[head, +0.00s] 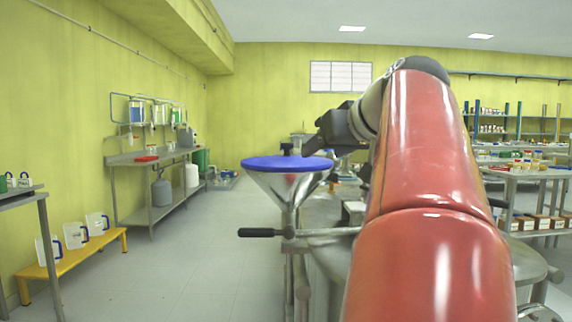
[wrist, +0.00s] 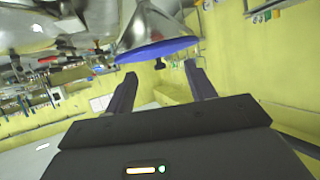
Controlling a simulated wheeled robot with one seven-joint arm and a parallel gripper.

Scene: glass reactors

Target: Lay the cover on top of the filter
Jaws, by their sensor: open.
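The blue cover (head: 260,163) lies flat across the wide mouth of the metal cone-shaped filter (head: 286,186). Its dark knob (head: 287,148) points up. My gripper (head: 304,150) is just to the right of the knob, at about its height, its fingers partly unclear there. In the wrist view, which is upside down, my gripper (wrist: 160,72) is open and empty. The knob (wrist: 159,64) stands between the lines of the two fingers, just beyond their tips, with a gap on each side. The cover (wrist: 157,50) and filter (wrist: 150,22) show there too.
A black-handled valve bar (head: 262,232) sticks out below the filter. A metal bench (head: 150,160) with bottles stands at the left wall, near a yellow low bench (head: 72,268) with jugs. Shelves (head: 530,175) stand at the right. The floor at left-centre is clear.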

